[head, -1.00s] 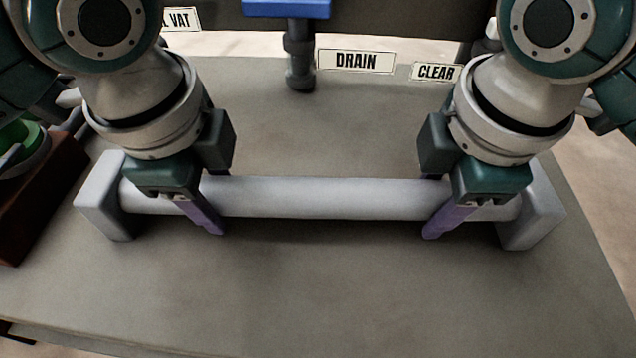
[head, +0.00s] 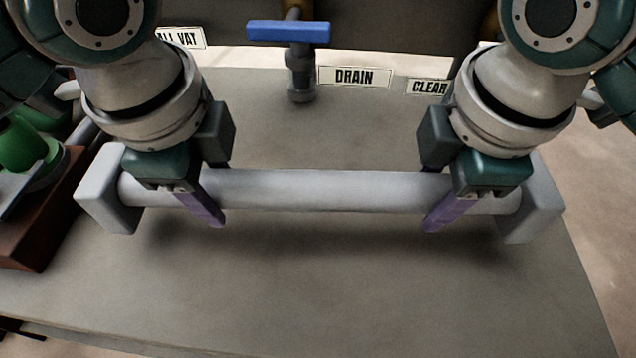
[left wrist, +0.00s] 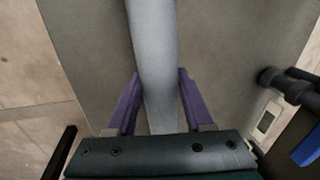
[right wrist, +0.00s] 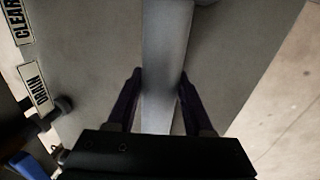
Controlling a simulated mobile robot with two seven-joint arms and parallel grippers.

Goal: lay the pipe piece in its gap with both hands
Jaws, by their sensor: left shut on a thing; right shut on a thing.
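The pipe piece (head: 320,190) is a long pale grey tube with a square block at each end. It spans the middle of the head view, roughly level, with a soft shadow beneath it on the worktop. My left gripper (head: 212,194) is shut on the tube near its left block. My right gripper (head: 432,197) is shut on it near its right block. In the left wrist view the tube runs between the purple fingers (left wrist: 158,105). In the right wrist view it runs between the dark fingers (right wrist: 160,95). I cannot make out the gap in any view.
The grey worktop (head: 330,290) is clear in front of the pipe. Behind it stands a drain pipe with a blue handle (head: 288,31) and a DRAIN label (head: 354,77). At the left are a brown block (head: 35,225) and a green part (head: 20,145).

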